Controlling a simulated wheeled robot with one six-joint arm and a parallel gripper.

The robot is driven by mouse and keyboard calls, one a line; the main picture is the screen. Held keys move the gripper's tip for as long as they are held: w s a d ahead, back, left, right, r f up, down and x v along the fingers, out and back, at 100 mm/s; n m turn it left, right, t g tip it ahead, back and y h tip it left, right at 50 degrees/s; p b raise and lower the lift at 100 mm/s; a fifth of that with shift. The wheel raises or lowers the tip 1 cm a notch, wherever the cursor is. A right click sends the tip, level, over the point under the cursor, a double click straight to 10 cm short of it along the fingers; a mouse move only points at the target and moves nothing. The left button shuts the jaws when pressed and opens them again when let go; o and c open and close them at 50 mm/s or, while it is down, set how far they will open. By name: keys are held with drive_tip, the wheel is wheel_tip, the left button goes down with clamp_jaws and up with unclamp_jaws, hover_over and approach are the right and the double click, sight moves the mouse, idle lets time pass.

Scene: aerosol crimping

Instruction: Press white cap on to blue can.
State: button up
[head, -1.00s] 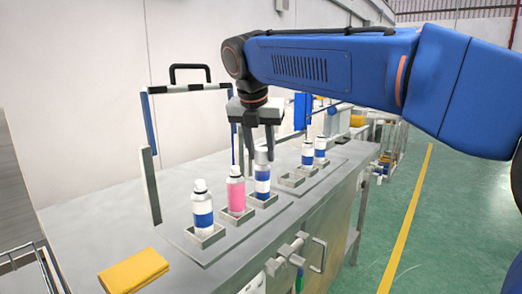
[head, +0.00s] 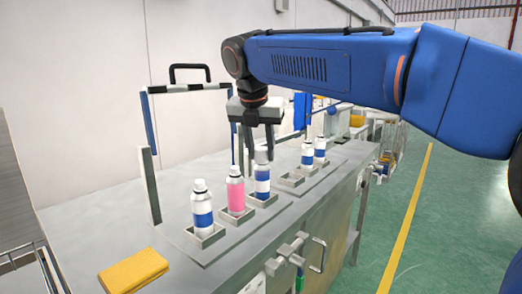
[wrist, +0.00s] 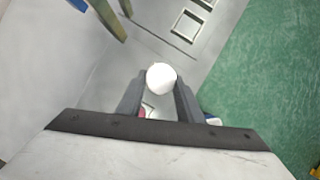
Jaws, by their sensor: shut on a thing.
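A blue-and-white can (head: 262,182) stands upright in the right-hand holder of the near row. A white cap (head: 261,155) sits at its top, between the fingertips of my gripper (head: 259,143). In the wrist view the white cap (wrist: 161,77) is a round white disc between the two fingers of my gripper (wrist: 160,88). My gripper is shut on the cap. The cap lines up over the can, and no clear gap shows. How far it is seated cannot be told. The cap hides the can in the wrist view.
A pink can (head: 236,194) and another blue-and-white can (head: 202,212) stand in holders to the left. Two more blue-and-white cans (head: 314,150) stand farther back, near empty holders (head: 292,180). A yellow cloth (head: 134,270) lies at the front left. A black-and-white frame (head: 189,87) rises behind.

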sight(261, 149)
idle(0.3)
drive_tip(key=o, duration=1.6)
drive_tip(key=shift+o, duration=0.2)
drive_tip(key=shift+r, duration=3.5)
clamp_jaws()
